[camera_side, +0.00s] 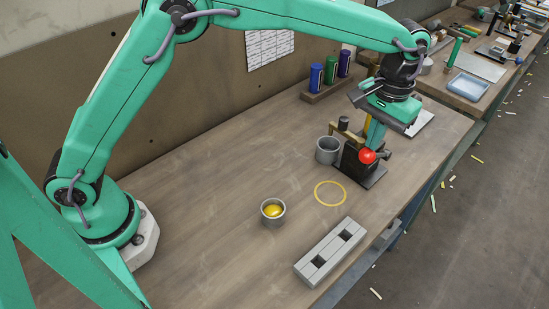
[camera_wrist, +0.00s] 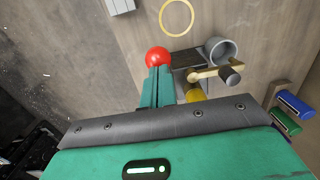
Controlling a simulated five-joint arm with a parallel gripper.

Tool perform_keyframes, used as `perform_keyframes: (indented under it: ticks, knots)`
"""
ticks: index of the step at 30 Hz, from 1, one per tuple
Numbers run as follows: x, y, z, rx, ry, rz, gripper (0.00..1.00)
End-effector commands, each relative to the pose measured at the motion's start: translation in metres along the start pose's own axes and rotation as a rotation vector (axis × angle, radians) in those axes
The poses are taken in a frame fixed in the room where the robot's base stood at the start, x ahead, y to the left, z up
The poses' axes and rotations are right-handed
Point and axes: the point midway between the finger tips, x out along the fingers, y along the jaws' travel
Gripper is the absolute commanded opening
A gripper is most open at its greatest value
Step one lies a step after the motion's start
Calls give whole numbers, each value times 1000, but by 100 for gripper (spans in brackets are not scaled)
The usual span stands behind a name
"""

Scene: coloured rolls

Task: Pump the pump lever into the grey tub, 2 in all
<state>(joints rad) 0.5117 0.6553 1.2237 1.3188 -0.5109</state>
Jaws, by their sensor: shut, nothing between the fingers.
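The pump (camera_side: 350,160) stands on a dark base plate at the right of the bench. A red ball (camera_side: 367,156) sits at its front; it also shows in the wrist view (camera_wrist: 158,57). A brass-coloured arm with a dark grey cylinder (camera_side: 343,122) at its end sticks out from the pump. The grey tub (camera_side: 327,150) stands upright beside the pump, and in the wrist view (camera_wrist: 221,50) its inside shows no clear contents. My gripper (camera_side: 371,146) is shut and empty, pointing down with its fingertips at the red ball. I cannot tell whether they touch.
A small grey cup (camera_side: 272,219) with yellow contents stands nearer the front. A yellow ring (camera_side: 330,193) lies flat on the bench. A grey block (camera_side: 330,252) with two square holes lies near the front edge. A rack (camera_side: 326,90) holds upright coloured rolls at the back.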

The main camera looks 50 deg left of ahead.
Motion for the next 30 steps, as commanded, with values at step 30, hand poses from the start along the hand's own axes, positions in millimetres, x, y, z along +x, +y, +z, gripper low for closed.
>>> perform_keyframes:
  ticks: [30]
  knots:
    - [31,1,10,0,1,0,0]
